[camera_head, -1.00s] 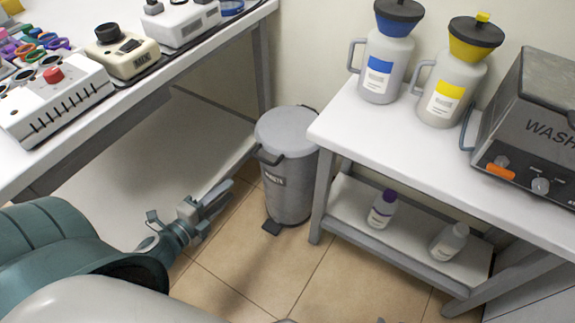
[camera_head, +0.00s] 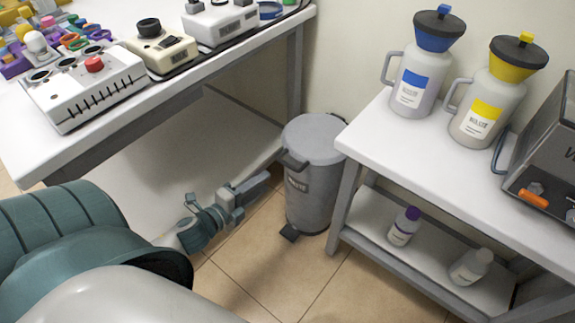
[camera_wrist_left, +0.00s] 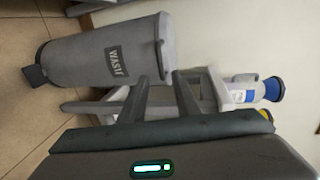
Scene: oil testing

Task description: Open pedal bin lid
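A grey pedal bin (camera_head: 312,195) labelled WASTE stands on the floor between the two tables. Its light grey lid (camera_head: 313,138) is down. The black pedal (camera_head: 289,233) is at the foot of the bin. In the left wrist view the bin (camera_wrist_left: 105,60) appears lying sideways, with its pedal (camera_wrist_left: 35,75) at the left. My left gripper (camera_head: 257,184) is beside the bin on the left, below lid height and apart from it in the head view. In the left wrist view its two fingers (camera_wrist_left: 160,78) are spread with nothing between them. My right gripper is out of view.
The left table (camera_head: 110,130) carries white devices and coloured items. The right table (camera_head: 440,165) holds two jugs with blue and yellow tops and a grey machine. Its lower shelf (camera_head: 425,250) holds two bottles. Tiled floor (camera_head: 330,285) is clear before the bin.

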